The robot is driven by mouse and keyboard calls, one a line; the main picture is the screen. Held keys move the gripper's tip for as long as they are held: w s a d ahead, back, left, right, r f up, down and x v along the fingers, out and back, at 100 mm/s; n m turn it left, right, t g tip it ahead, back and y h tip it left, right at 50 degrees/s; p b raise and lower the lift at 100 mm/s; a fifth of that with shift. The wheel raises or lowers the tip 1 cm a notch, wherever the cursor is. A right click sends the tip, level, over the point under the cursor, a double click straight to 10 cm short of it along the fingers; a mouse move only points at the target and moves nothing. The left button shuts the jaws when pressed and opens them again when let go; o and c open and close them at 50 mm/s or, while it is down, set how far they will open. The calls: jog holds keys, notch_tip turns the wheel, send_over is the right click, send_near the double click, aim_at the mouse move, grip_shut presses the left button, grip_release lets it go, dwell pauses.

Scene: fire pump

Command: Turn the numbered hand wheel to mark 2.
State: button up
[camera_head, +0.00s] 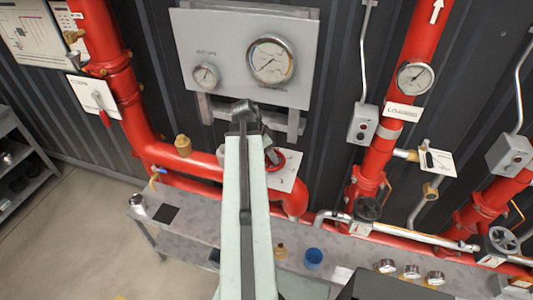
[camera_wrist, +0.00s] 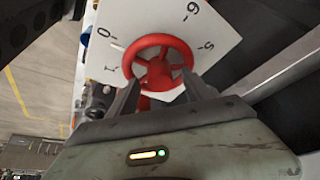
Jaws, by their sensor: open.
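The red hand wheel (camera_wrist: 160,61) has a round rim, spokes and a hub, and fills the middle of the wrist view. Behind it is a white number plate (camera_wrist: 104,56); 0 and 1 show on the left, 6 and 5 on the right. Mark 2 is not readable, and I cannot tell which mark the wheel points to. My gripper (camera_wrist: 160,82) is open, its fingers at the wheel's lower left and lower right; contact is unclear. In the head view my gripper (camera_head: 246,112) and arm partly hide the red wheel (camera_head: 276,161) and its plate (camera_head: 287,183).
A grey gauge panel (camera_head: 225,30) is on the wall above my gripper. Red pipes (camera_head: 120,85) run on both sides. A grey bench (camera_head: 190,229) below holds a blue cup (camera_head: 313,258) and several gauges (camera_head: 411,271). Floor is open at the left.

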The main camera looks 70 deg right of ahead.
grip_shut()
jog(key=shift+c, duration=1)
grip_release()
